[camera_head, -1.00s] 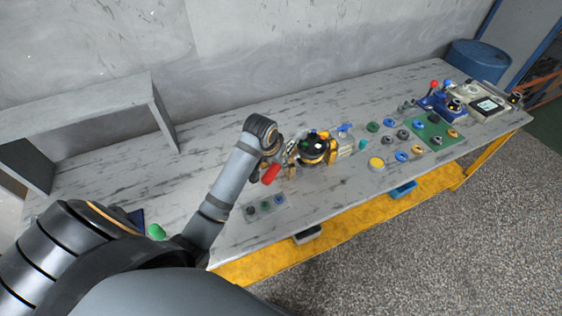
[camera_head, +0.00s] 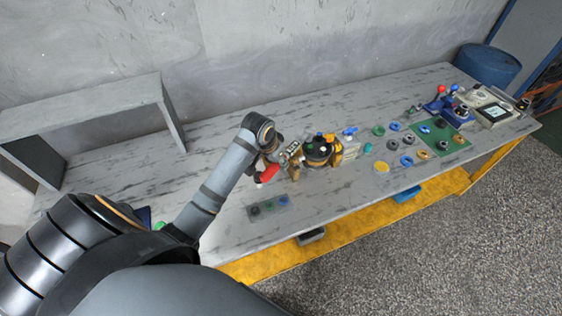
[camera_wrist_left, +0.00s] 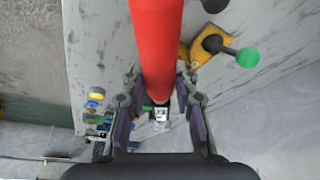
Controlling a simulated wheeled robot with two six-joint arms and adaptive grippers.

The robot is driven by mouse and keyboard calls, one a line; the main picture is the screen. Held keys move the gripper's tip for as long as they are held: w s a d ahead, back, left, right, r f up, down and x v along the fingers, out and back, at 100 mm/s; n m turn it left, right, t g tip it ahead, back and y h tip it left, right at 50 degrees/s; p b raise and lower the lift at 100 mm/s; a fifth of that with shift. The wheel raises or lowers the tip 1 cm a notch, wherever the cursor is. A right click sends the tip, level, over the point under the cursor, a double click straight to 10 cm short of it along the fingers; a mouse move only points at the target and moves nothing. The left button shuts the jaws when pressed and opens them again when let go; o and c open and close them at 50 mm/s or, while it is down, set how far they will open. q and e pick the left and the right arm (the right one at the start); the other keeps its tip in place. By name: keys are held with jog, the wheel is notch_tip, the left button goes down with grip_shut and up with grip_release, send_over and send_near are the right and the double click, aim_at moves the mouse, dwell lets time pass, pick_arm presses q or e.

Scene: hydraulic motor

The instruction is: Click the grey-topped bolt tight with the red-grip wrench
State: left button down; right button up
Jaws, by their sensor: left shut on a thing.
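The red-grip wrench (camera_head: 268,172) is held by my left gripper (camera_head: 274,162), beside the motor's left side. In the left wrist view the red grip (camera_wrist_left: 157,45) runs between the two fingers of the left gripper (camera_wrist_left: 160,108), which are shut on it. A small pale metal part shows at its lower end. The motor (camera_head: 318,151) is a dark round body with yellow parts and several coloured tops. In the wrist view a green-topped dark stem (camera_wrist_left: 248,57) sits by a yellow piece. I cannot pick out the grey-topped bolt for sure. My right gripper is not in view.
Several coloured rings and a green mat (camera_head: 446,140) lie to the right. A grey shelf (camera_head: 80,108) stands at the left. The bench's front edge has a yellow frame (camera_head: 350,243).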

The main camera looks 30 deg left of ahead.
pick_arm(q)
jog(key=shift+a+f+m+p, duration=0.15)
jog(key=shift+a+m+p, duration=0.15)
jog(key=shift+a, duration=0.25)
jog(key=shift+a+f+m+p, duration=0.15)
jog(key=shift+a+m, duration=0.25)
jog(key=shift+a, duration=0.15)
jog(key=shift+a, duration=0.1)
jog(key=shift+w+a+m+g+h, duration=0.15)
jog(key=shift+w+a+m+h, duration=0.2)
jog(key=shift+a+m, duration=0.35)
jog(key=shift+w+a+m+g+h, duration=0.15)
jog(key=shift+w+a+m+h, duration=0.25)
jog(key=shift+a, duration=0.45)
jog(key=shift+a, duration=0.15)
jog(key=shift+s+p, duration=0.2)
jog(key=shift+p, duration=0.45)
jog(key=shift+r, duration=0.1)
